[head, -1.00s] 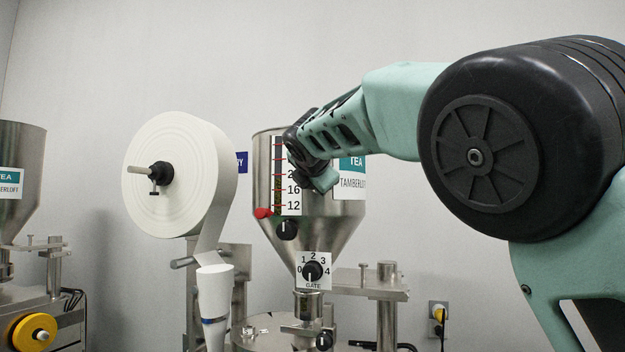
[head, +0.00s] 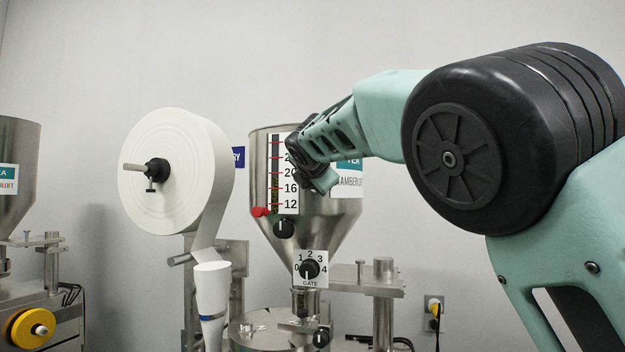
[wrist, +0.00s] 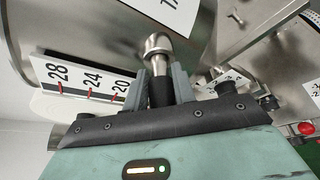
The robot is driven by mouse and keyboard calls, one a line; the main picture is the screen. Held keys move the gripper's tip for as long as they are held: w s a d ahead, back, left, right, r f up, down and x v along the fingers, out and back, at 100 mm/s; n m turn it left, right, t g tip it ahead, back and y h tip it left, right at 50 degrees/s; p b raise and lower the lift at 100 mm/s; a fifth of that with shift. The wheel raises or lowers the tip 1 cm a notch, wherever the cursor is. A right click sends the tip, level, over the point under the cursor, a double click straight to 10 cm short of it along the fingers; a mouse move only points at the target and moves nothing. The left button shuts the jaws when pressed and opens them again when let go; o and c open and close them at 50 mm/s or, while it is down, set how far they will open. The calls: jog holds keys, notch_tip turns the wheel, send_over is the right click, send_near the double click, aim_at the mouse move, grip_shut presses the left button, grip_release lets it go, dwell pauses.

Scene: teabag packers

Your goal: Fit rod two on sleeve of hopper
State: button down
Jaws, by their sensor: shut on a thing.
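The steel hopper (head: 337,222) stands in the middle of the head view, with a white number scale (head: 284,186) on its front. My gripper (wrist: 160,90) is at the hopper wall beside the scale; in the head view my own wrist hides its fingers. In the wrist view its two grey fingers are shut on a dark rod (wrist: 161,92). A shiny round metal piece (wrist: 158,46) lies straight ahead of the dark part, near the hopper wall. I cannot tell whether it is the rod's end or the hopper's sleeve, nor whether rod and sleeve touch.
A large white paper roll (head: 165,172) stands left of the hopper, above a white paper cone (head: 212,290). A red pointer (head: 260,211), a black knob (head: 284,229) and the gate dial (head: 310,268) are below my gripper. Another hopper (head: 15,160) is at far left.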

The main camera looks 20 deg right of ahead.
jog(key=shift+w+d+p, duration=0.3)
jog(key=shift+w+p, duration=0.1)
jog(key=c, duration=1.1)
grip_release()
jog(key=shift+o, duration=0.2)
jog(key=shift+s+a, duration=0.1)
jog(key=shift+s+a+b, duration=0.1)
jog(key=shift+s+b, duration=0.15)
jog(key=shift+b, duration=0.2)
jog(key=b+v, duration=0.9)
jog(key=v, duration=0.7)
jog(key=shift+s+r, duration=0.2)
jog(key=shift+s, duration=0.15)
